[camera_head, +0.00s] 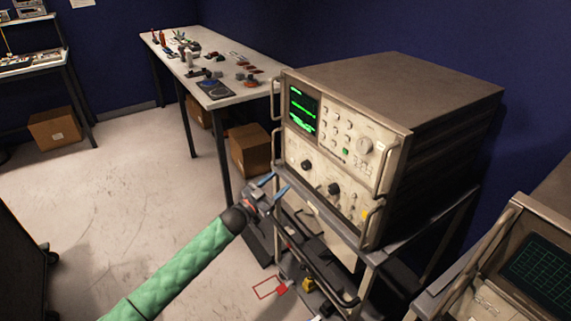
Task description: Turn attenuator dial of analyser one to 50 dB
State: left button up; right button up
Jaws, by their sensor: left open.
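The analyser (400,66) stands on a wheeled cart in the middle right, its cream front panel facing left toward me. Its screen (302,108) shows green traces. The upper panel has several small knobs and one larger pale knob (365,146); the lower panel has dark dials, one at left (307,165) and one further right (334,188). The dial markings are too small to read, so I cannot tell which is the attenuator dial. My left gripper (275,186), on a green padded arm, is open and empty, in front of the lower left of the analyser. My right gripper is not in view.
A second instrument (535,262) with a dark screen is at the lower right. A white table (222,66) with small items and cardboard boxes (249,149) stand behind.

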aim_at(303, 167)
pick_arm(q)
jog(key=d+r+g+h, duration=0.1)
jog(key=d+r, duration=0.1)
jog(key=d+r+h+p, duration=0.1)
jog(key=d+h, duration=0.1)
jog(key=d+r+g+h+p, duration=0.1)
jog(key=d+r, duration=0.1)
jog(key=shift+d+r+g+h, duration=0.3)
jog(key=shift+w+d+r, duration=0.2)
jog(key=shift+w+d, duration=0.15)
jog(key=shift+d, duration=0.15)
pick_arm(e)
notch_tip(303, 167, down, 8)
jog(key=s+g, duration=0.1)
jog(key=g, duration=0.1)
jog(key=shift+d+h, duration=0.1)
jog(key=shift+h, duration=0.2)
pick_arm(q)
jog(key=c, duration=1)
